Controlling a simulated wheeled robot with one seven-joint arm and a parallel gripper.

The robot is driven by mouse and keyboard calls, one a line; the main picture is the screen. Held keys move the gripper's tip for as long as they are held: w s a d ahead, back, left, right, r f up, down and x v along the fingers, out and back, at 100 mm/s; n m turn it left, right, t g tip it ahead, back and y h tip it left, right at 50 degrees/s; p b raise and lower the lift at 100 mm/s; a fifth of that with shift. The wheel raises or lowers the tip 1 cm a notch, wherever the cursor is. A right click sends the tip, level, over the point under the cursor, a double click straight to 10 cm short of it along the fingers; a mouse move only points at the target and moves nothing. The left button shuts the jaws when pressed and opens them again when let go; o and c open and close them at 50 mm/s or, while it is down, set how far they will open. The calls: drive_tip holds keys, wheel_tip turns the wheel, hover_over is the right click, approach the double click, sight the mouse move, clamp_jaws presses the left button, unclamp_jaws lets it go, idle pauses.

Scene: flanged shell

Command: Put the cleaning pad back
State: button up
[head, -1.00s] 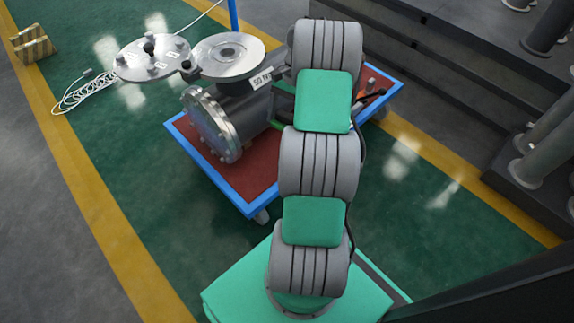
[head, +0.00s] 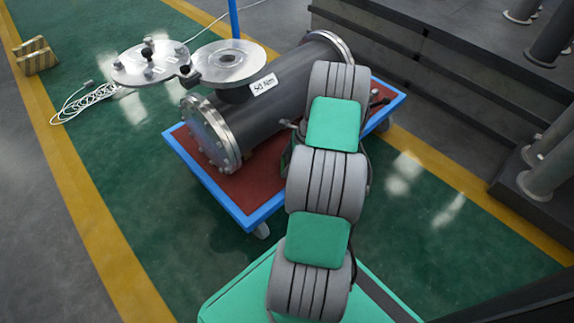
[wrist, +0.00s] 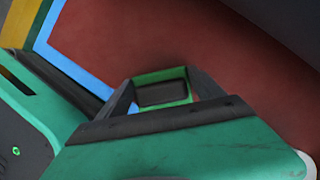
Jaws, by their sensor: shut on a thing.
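The cleaning pad (wrist: 162,93) shows in the wrist view as a small green-edged block with a dark face. My gripper (wrist: 163,88) is shut on it, with one grey finger at each side. Beyond the pad lies the red deck of the cart (wrist: 150,40), with its blue rim at the left. I cannot tell how high the pad is above the deck. In the head view my arm hides the pad and most of my gripper.
A dark flanged shell (head: 285,82) lies on the blue-rimmed cart (head: 238,212). A round cover (head: 150,62) with bolts sits beside that flange. A blue pole (head: 233,18) stands behind. Grey steps (head: 440,75) are at right.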

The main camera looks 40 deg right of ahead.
drive_tip(key=shift+r, duration=0.1)
drive_tip(key=o, duration=1.5)
drive_tip(key=shift+c, duration=0.2)
drive_tip(key=p+v, duration=0.6)
drive_tip(key=v, duration=0.6)
